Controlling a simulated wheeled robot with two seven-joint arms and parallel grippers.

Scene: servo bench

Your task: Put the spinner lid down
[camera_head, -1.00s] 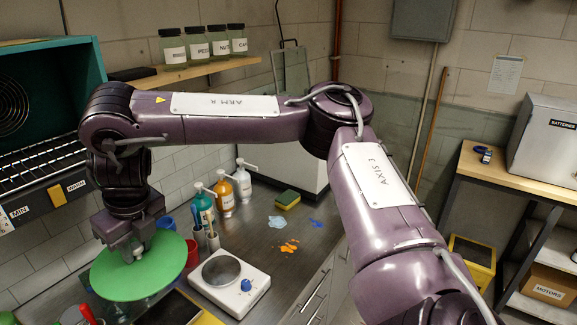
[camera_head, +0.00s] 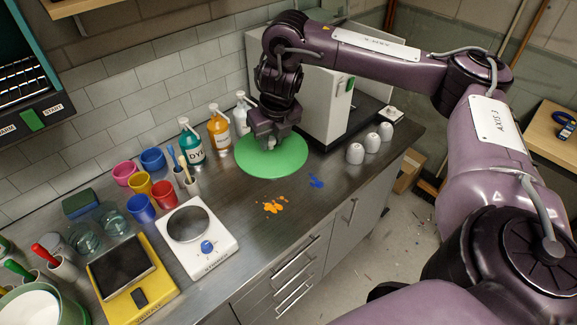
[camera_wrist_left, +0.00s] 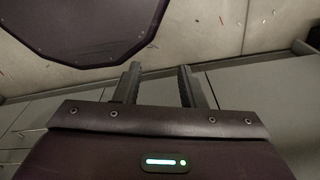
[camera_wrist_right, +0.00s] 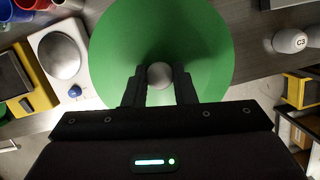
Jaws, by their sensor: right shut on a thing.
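The spinner lid is a flat round green disc (camera_head: 270,160) with a pale round knob (camera_wrist_right: 159,75) at its centre. My right gripper (camera_head: 270,138) is shut on the knob, with one finger on each side of it in the right wrist view. The lid is low over the back of the steel bench, in front of the pump bottles. I cannot tell whether it touches the bench top. My left gripper (camera_wrist_left: 158,85) shows only in the left wrist view, its two fingers apart with nothing between them.
Pump bottles (camera_head: 219,130) stand just behind the lid, left of a white cabinet (camera_head: 325,105). Orange (camera_head: 274,206) and blue paint spots mark the bench in front. A stirrer plate (camera_head: 212,255), a yellow scale (camera_head: 157,296) and coloured cups lie left.

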